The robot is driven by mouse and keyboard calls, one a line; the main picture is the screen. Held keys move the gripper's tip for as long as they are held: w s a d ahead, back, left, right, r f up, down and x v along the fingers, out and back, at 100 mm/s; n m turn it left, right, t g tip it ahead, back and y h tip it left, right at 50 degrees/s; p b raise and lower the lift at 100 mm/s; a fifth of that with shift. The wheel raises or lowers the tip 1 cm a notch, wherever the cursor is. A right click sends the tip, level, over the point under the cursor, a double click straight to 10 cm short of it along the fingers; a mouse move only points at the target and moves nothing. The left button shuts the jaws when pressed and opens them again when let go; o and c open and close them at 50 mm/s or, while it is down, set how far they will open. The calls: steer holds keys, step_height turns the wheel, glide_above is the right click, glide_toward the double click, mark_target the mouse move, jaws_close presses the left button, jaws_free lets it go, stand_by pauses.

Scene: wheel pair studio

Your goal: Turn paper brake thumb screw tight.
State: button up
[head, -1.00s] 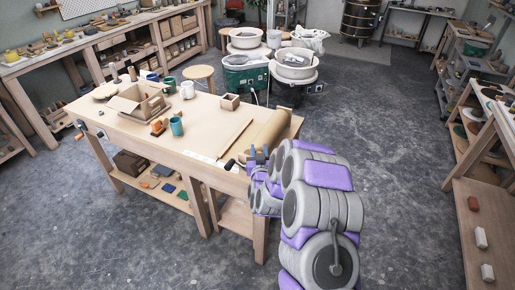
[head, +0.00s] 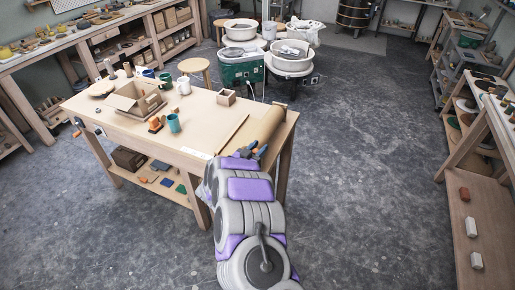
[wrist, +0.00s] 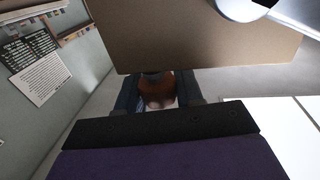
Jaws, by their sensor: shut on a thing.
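My gripper (head: 250,152) is at the front right corner of the wooden workbench, beside the brown paper roll (head: 264,126). In the wrist view my gripper (wrist: 158,84) has its two dark blue fingers on either side of an orange-brown knob, which looks like the thumb screw (wrist: 158,94). The fingers are shut on it. Its shaft and seat are mostly hidden. A tan surface fills the top of the wrist view.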

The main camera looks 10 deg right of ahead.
steer(key=shift+r+g, duration=0.1)
steer(key=shift+g, duration=0.2)
steer(key=o, duration=1)
steer(key=shift+a, duration=0.15)
steer(key=v, duration=0.8)
steer(key=p+v, duration=0.1)
steer(key=v, duration=0.8)
steer(key=shift+a+f, duration=0.25)
steer(key=shift+f, duration=0.1)
